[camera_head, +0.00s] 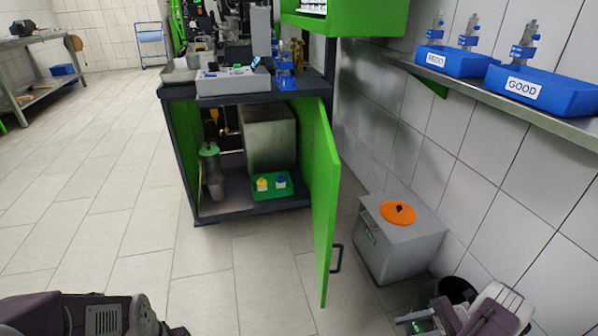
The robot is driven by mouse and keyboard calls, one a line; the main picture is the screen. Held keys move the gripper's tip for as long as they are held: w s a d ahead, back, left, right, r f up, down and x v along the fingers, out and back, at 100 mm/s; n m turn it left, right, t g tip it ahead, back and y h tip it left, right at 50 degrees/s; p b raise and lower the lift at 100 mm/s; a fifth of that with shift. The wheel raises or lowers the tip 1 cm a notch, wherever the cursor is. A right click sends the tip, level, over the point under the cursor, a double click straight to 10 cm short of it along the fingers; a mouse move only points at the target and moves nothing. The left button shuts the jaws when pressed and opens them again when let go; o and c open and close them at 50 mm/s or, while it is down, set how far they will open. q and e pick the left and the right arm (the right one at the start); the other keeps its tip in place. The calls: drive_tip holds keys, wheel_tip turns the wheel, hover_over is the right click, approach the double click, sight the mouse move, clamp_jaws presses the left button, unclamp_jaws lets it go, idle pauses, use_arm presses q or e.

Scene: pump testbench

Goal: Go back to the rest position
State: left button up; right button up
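My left arm (90,314) lies along the bottom left edge of the head view. Its gripper fingers do not show. My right arm (492,312) is at the bottom right, in front of a dark round bin. The end of the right arm is cut off and cluttered, so I cannot tell its finger opening. No object is clearly seen held by either arm.
A workbench cabinet (185,150) stands ahead with its green door (322,200) swung open. A grey box (400,240) with an orange disc is right of the door. Blue bins, GOOD (560,95) and REDO (470,66), sit on a wall shelf. The left floor is clear.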

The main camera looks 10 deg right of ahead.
drive_tip(key=w+a+r+n+g+h+p, duration=0.2)
drive_tip(key=w+a+r+n+g+h, duration=0.15)
drive_tip(key=a+r, duration=0.35)
drive_tip(key=w+a+r+n+g+h+p, duration=0.1)
drive_tip(key=w+a+r+n+g+h, duration=0.1)
drive_tip(key=w+a+r+n+g, duration=0.5)
drive_tip(key=s+a+r+n+t+h+p, duration=0.3)
drive_tip(key=s+a+r+n+t+h, duration=0.15)
drive_tip(key=s+a+h, duration=0.55)
drive_tip(key=w+d+f+n+t+h, duration=0.1)
drive_tip(key=w+d+f+n+t, duration=0.1)
drive_tip(key=d+f+n+t, duration=0.25)
wheel_tip(320, 180, up, 37)
drive_tip(key=p, duration=3.7)
drive_tip(key=shift+r+m+t+p, duration=0.2)
drive_tip(key=shift+m+t+p, duration=0.1)
drive_tip(key=shift+m+t, duration=0.05)
drive_tip(key=shift+w, duration=0.15)
